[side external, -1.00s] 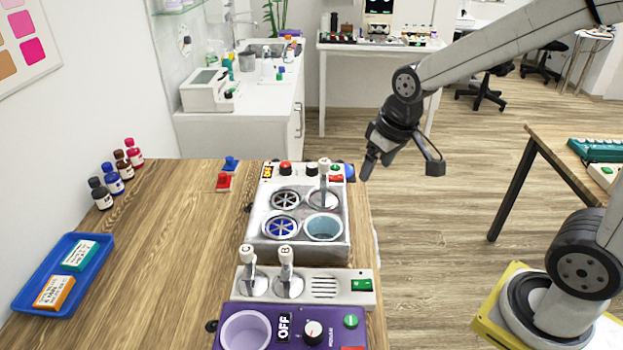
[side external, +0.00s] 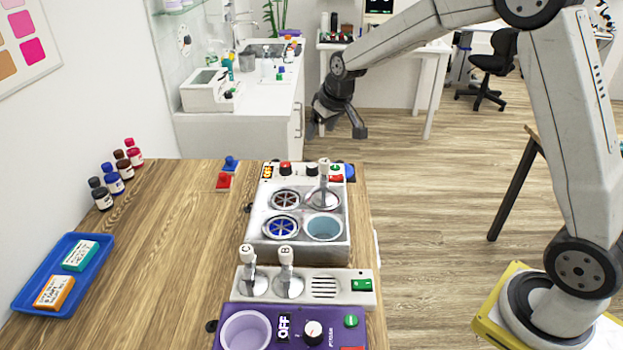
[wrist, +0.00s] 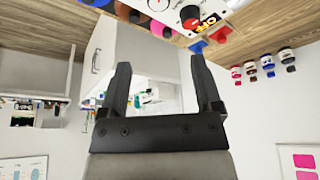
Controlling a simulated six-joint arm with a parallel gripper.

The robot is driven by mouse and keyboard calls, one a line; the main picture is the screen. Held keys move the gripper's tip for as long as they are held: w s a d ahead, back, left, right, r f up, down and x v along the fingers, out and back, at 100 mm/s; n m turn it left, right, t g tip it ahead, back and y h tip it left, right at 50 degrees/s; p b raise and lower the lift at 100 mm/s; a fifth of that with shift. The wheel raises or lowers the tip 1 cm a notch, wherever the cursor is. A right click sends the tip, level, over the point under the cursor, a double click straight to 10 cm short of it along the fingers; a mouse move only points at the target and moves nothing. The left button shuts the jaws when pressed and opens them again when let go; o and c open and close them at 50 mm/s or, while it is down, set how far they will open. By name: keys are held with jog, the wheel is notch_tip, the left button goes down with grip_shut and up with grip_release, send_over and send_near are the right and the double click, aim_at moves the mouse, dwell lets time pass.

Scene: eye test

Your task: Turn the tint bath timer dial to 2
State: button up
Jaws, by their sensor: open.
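A steel bath unit (side external: 257,236) with several round wells stands on the wooden table; one well holds pale blue liquid. Its back panel carries a red knob (side external: 285,168), a black knob (side external: 311,168) and a small orange display (side external: 267,171). In front, a purple unit (side external: 262,309) has a dial (side external: 313,332) with a white pointer cap and an OFF label. I cannot tell which dial is the tint bath timer, nor read its setting. My gripper (side external: 316,122) is open and empty, in the air behind the bath unit; it also shows in the wrist view (wrist: 159,68).
A panel with two levers (side external: 268,283) stands between the units; another lever (side external: 324,183) rises from the bath unit. Small red (side external: 223,181) and blue (side external: 231,163) pieces lie left of it. Bottles (side external: 114,182) and a blue tray (side external: 24,298) are farther left. The middle-left tabletop is clear.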

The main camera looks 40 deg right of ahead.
send_near(312, 166)
jog(key=f, duration=0.1)
jog(key=shift+w+d+f, duration=0.1)
jog(key=shift+w+f, duration=0.1)
jog(key=shift+w, duration=0.2)
jog(key=shift+x, duration=3.9)
grip_shut()
